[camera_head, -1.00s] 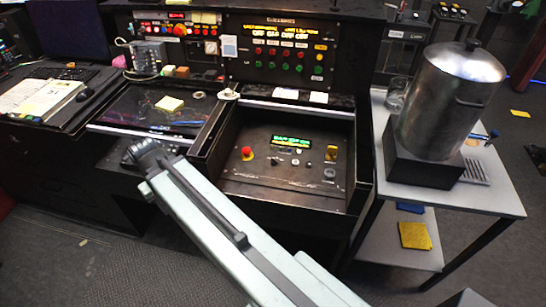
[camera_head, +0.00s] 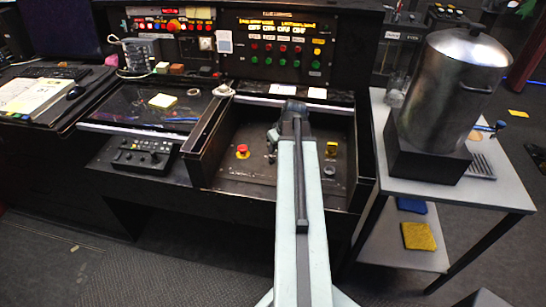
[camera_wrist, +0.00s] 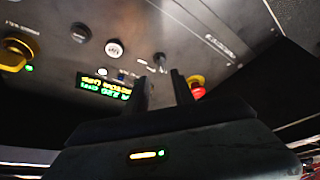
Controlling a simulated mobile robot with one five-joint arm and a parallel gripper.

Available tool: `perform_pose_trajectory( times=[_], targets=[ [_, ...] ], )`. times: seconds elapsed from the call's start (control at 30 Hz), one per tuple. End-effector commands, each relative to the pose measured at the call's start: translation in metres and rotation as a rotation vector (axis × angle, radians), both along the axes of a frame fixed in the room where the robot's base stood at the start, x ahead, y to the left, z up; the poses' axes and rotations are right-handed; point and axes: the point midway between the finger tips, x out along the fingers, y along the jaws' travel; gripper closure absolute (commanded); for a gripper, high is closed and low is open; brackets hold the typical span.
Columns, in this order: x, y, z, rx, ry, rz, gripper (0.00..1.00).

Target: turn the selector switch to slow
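The control panel (camera_head: 250,176) is the recessed dark surface under my arm. In the wrist view a small metal lever-like knob (camera_wrist: 160,62) stands on it, just beyond my fingertips and roughly in line with the gap between them. It looks like the selector switch, but I cannot read its labels or setting. My gripper (camera_wrist: 161,73) is open, with two dark fingers apart and nothing between them. A lit green-yellow display (camera_wrist: 104,87) is left of the fingers. In the head view my arm covers the panel's middle, hiding the display and the knob.
A red mushroom button (camera_wrist: 196,84) is close to the right finger. A white button (camera_wrist: 114,48), a black knob (camera_wrist: 80,32) and a yellow control (camera_wrist: 15,52) lie to the left. Raised side walls flank the panel. A metal pot (camera_head: 450,90) stands on the right-hand table.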

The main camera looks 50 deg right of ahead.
Motion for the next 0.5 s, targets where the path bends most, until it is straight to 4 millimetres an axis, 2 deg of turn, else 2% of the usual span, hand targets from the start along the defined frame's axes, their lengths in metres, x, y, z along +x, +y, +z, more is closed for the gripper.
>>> perform_pose_trajectory(
  times=[0.03, 0.3, 0.4, 0.5],
  targets=[
    [0.003, -0.001, -0.011, 0.0, 0.0, 0.001, 0.7],
    [0.021, -0.004, -0.057, 0.0, 0.001, 0.002, 0.7],
    [0.026, -0.005, -0.067, -0.001, 0.001, 0.002, 0.7],
    [0.028, -0.005, -0.069, 0.0, 0.001, 0.001, 0.7]
  ],
)
